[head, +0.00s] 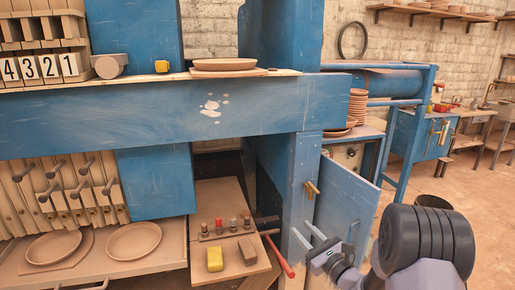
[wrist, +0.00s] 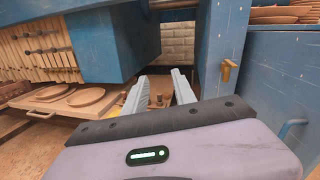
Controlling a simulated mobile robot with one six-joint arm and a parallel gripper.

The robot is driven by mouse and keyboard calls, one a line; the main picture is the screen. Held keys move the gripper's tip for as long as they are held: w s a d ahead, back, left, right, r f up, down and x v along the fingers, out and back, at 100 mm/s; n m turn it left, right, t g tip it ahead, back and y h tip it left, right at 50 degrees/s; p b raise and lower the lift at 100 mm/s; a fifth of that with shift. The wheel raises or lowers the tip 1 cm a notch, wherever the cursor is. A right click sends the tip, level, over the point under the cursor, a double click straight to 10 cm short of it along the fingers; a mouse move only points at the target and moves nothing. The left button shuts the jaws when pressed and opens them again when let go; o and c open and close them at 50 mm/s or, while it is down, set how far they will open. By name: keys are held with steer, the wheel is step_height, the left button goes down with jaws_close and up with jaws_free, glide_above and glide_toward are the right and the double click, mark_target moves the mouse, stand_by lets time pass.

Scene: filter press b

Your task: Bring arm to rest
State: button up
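My gripper (head: 302,228) is at the lower right of the head view, in front of the open blue cabinet door (head: 342,205). Its two fingers stand apart with nothing held between them. In the wrist view my gripper (wrist: 160,84) points toward the gap under the blue press beam, with a clear space between the fingers. My arm comes in from the lower right of the head view.
A low wooden shelf (head: 215,262) holds a yellow block (head: 215,259), a brown block (head: 247,251) and several small pegs.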

steer(key=s+a+r+n+g+y, duration=0.3)
steer(key=s+a+r+n+g, duration=0.35)
steer(key=s+a, duration=0.25)
steer(key=s+a+r+n+g+y, duration=0.2)
steer(key=s+a+r+n+g, duration=0.3)
steer(key=s+a+n, duration=0.3)
steer(key=s+a+n+g+h, duration=0.1)
steer(key=s+n+g+h, duration=0.15)
steer(key=s, duration=0.65)
steer(key=s+d+f+n+t+h, duration=0.1)
steer(key=s+d+n+t+h, duration=0.2)
steer(key=s+d+n+h, duration=0.4)
steer(key=s+d+h, duration=0.1)
steer(key=s+d, duration=0.3)
steer(key=shift+s+d+n, duration=0.15)
steer(key=shift+s+n, duration=0.15)
steer(key=shift+s, duration=0.1)
